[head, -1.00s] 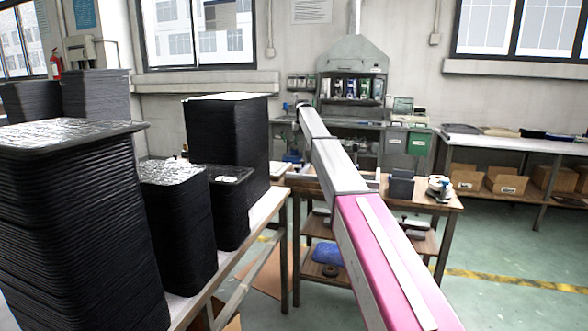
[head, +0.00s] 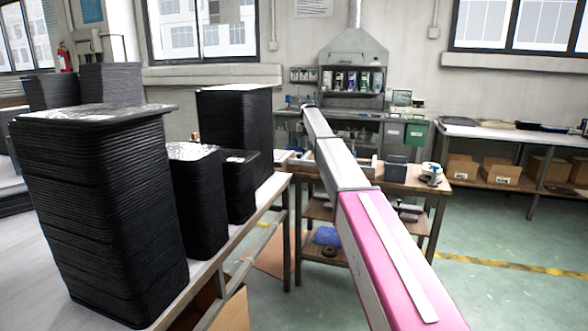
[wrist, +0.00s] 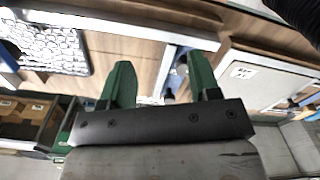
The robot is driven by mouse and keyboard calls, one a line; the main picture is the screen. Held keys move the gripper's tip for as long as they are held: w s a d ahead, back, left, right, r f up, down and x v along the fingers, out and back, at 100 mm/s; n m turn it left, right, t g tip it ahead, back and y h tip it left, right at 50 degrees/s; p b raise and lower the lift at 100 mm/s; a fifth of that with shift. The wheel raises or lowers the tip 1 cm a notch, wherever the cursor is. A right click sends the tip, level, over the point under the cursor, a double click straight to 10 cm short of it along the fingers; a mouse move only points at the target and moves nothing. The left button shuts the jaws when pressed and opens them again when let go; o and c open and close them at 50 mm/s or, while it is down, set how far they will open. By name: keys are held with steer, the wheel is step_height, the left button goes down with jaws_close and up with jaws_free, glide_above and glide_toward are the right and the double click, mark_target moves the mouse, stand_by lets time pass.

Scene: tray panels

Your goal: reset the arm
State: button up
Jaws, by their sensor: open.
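My gripper (wrist: 157,72) shows in the wrist view with its two green fingers spread apart and nothing between them. My arm (head: 345,190) reaches out straight, away from the body, in the head view, from its pink section at lower right to a thin far end near the grey workbench. The gripper at that far end is too small to make out in the head view.
Tall stacks of black trays (head: 95,210) stand on a table at left. A wooden table (head: 408,180) with small items stands under and beside my arm. A shelf table (head: 505,136) with cardboard boxes is at right. Green floor (head: 500,290) is clear at lower right.

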steer(key=s+d+f, duration=0.4)
steer(key=s+f, duration=0.8)
steer(key=s, duration=0.1)
steer(key=s+d+f, duration=0.3)
steer(key=s+f, duration=0.8)
steer(key=s, duration=0.2)
steer(key=s+d+f, duration=0.2)
steer(key=s+f, duration=0.2)
steer(key=s, duration=0.7)
steer(key=s+d+f, duration=0.2)
steer(key=s+f, duration=0.3)
steer(key=s, duration=0.6)
steer(key=s+d+f, duration=0.1)
steer(key=s+f, duration=0.3)
steer(key=s, duration=0.7)
steer(key=shift+s+d+f+m, duration=0.2)
steer(key=shift+d+f+m, duration=0.05)
steer(key=shift+d+m, duration=0.15)
